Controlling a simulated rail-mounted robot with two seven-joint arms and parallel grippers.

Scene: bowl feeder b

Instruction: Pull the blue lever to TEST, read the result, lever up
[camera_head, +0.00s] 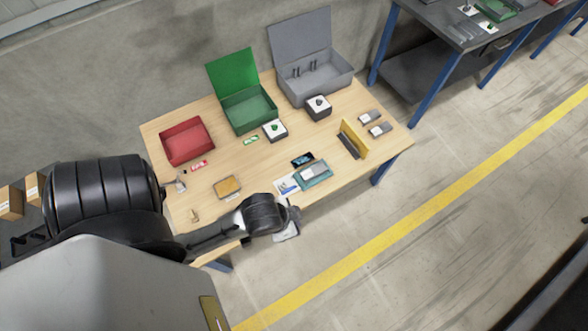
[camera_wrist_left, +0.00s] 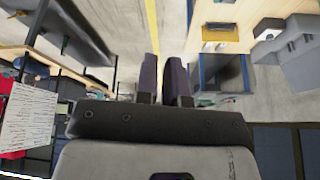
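My left arm reaches in from the left in the head view, and its gripper (camera_head: 288,226) is past the table's front edge, partly hidden by my wrist. In the left wrist view the two dark fingers (camera_wrist_left: 163,72) stand a narrow gap apart with nothing between them. A teal device with a grey top (camera_head: 314,173) lies near the table's front edge, just beyond the gripper. I cannot make out a blue lever, a TEST mark or a result in either view. My right gripper is not in view.
The wooden table (camera_head: 250,165) holds a red bin (camera_head: 187,140), a green box (camera_head: 247,108), a grey box (camera_head: 315,80), a yellow upright plate (camera_head: 353,138) and a dark phone-like item (camera_head: 302,159). Open floor with a yellow line (camera_head: 400,223) lies in front.

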